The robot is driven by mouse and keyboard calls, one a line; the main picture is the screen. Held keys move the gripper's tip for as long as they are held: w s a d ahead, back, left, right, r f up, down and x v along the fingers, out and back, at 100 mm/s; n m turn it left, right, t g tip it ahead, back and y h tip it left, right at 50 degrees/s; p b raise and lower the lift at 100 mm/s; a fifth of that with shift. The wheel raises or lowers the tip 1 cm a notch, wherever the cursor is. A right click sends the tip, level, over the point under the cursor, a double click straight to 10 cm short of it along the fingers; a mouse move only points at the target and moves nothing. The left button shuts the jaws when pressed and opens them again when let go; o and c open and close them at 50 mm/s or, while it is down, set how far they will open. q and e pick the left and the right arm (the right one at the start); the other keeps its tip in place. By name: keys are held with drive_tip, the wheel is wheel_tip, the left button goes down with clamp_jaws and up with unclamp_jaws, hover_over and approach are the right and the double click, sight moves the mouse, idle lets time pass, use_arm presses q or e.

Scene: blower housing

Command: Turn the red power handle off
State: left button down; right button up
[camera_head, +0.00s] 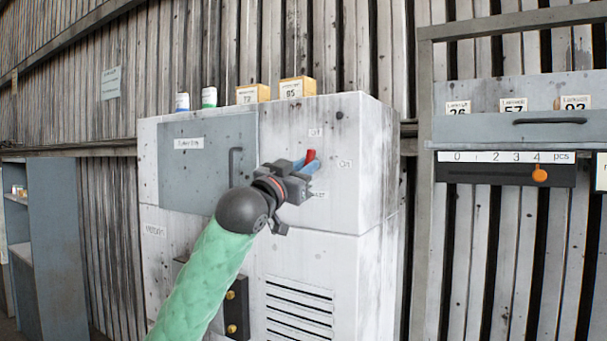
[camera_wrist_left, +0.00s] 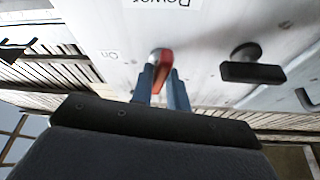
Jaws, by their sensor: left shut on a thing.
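The red power handle (camera_head: 310,155) is on the upper right front of the white cabinet, between small labels, with "On" to its right. It also shows in the left wrist view (camera_wrist_left: 165,62), where its red grip lies between two blue fingers. My left gripper (camera_head: 308,167) reaches up to it from the lower left and is shut on it. Its fingers also show in the left wrist view (camera_wrist_left: 161,88). The wrist hides part of the panel below the handle. My right gripper is in neither view.
The white cabinet (camera_head: 345,200) has a grey door (camera_head: 190,165) with a bar handle (camera_head: 234,165) left of my gripper. A black knob (camera_wrist_left: 252,65) shows near the red handle in the wrist view. Boxes (camera_head: 297,88) and small cans stand on top. A slider scale (camera_head: 505,170) hangs at right.

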use_arm(q)
drive_tip(key=shift+n+t+y, duration=0.4)
drive_tip(key=shift+n+y, duration=0.2)
drive_tip(key=shift+n, duration=1.2)
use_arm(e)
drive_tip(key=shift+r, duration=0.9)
use_arm(q)
drive_tip(key=shift+r+n, duration=0.1)
drive_tip(key=shift+n, duration=0.2)
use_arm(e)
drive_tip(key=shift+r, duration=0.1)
use_arm(q)
drive_tip(key=c, duration=1.4)
unclamp_jaws()
drive_tip(key=shift+c, duration=0.2)
